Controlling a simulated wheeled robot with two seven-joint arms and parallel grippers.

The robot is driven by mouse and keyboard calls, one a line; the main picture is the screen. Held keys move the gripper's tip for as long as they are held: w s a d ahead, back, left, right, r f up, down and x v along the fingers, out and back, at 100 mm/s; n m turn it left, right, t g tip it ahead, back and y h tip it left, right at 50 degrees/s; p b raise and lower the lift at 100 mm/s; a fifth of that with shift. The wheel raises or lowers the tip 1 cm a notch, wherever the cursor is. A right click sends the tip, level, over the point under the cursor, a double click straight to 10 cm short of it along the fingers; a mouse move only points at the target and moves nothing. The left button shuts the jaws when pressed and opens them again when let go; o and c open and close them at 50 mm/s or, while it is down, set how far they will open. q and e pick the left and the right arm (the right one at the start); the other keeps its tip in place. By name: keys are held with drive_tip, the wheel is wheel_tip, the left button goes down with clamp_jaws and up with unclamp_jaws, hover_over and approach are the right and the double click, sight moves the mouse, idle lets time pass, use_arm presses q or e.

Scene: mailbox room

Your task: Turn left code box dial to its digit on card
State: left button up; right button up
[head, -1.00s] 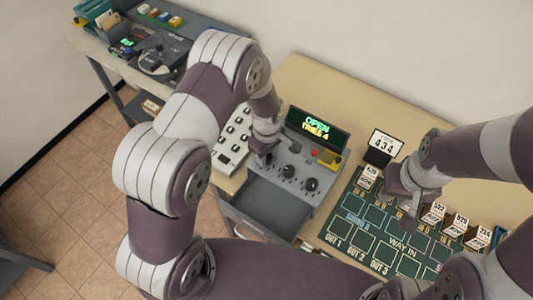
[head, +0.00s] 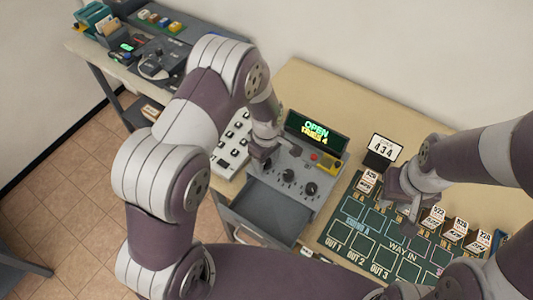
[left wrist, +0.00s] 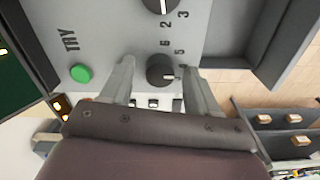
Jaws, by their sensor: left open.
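The grey code box (head: 304,160) stands on the desk, its display (head: 314,130) reading OPEN and TRIES 4. Its left dial (left wrist: 160,70), a dark knob with a light pointer mark, sits between the two fingers of my left gripper (left wrist: 160,84) in the left wrist view. The fingers are open, with gaps on both sides. In the head view my left gripper (head: 264,158) is over the left end of the dial row and largely covers that dial. The middle dial (head: 289,176) and right dial (head: 311,189) are uncovered. The card (head: 384,146) reads 434.
An open grey drawer (head: 265,214) lies in front of the box. My right gripper (head: 403,208) hovers over the green mat (head: 358,248), near several small numbered cards; its jaw opening is unclear. A green button (left wrist: 80,74) is left of the dial in the left wrist view.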

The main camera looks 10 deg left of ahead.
sight(267, 161)
use_arm(q)
drive_tip(key=shift+w+r, duration=0.1)
drive_tip(key=shift+r, duration=0.3)
wheel_tip(267, 161, up, 12)
drive_tip(key=b, duration=0.3)
drive_tip(key=shift+f, duration=0.1)
drive_tip(key=s+a+m+b, duration=0.1)
drive_tip(key=s+a+m, duration=0.2)
drive_tip(key=s+m, duration=0.3)
drive_tip(key=s+a+m+t+b, duration=0.1)
drive_tip(key=s+a+m, duration=0.2)
drive_tip(key=s+m, duration=0.3)
drive_tip(key=shift+s+a+f, duration=0.15)
drive_tip(key=shift+s+f, duration=0.1)
drive_tip(key=shift+s, duration=0.75)
drive_tip(key=shift+s, duration=0.15)
